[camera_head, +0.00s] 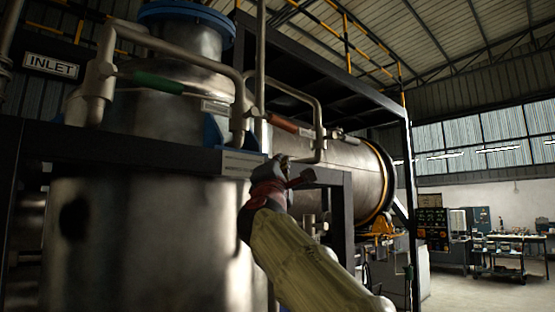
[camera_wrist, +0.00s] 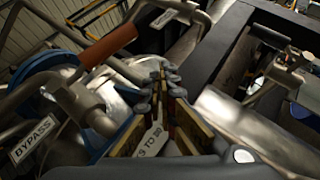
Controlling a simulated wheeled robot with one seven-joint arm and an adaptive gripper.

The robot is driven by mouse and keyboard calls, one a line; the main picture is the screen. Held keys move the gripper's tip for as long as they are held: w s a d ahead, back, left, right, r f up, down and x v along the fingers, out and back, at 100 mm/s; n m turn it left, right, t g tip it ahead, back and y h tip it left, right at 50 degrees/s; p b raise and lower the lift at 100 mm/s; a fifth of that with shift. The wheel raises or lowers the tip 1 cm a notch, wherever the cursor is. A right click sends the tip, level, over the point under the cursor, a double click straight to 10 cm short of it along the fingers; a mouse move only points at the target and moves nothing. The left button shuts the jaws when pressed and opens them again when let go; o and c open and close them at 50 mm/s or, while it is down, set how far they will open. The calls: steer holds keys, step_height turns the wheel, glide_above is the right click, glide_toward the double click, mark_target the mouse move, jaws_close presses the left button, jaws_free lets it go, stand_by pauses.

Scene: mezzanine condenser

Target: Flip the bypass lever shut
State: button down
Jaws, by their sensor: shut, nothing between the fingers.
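An orange-red lever (camera_head: 284,124) sits on a pipe valve right of the vessel; it also shows in the wrist view (camera_wrist: 107,46), upper left of the fingers. A BYPASS tag (camera_wrist: 33,138) is on the pipework near its valve body (camera_wrist: 85,100), so I take it as the bypass lever. In the wrist view it slants up and to the right from the valve. My gripper (camera_head: 286,168) is below it in the head view, apart from it. In the wrist view, my gripper's fingers (camera_wrist: 165,72) are together and empty.
A green lever (camera_head: 158,82) is on the pipe at left, by an INLET sign (camera_head: 50,66). A dark frame beam (camera_head: 130,151) runs across below the levers, with a label plate (camera_head: 243,163) beside my gripper. Open floor is at far right.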

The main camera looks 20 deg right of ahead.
steer(key=s+f+b, duration=0.1)
steer(key=s+f, duration=0.3)
steer(key=f, duration=0.2)
steer(key=shift+s+d+b, duration=0.25)
steer(key=shift+s+b, duration=0.05)
steer(key=shift+s, duration=0.05)
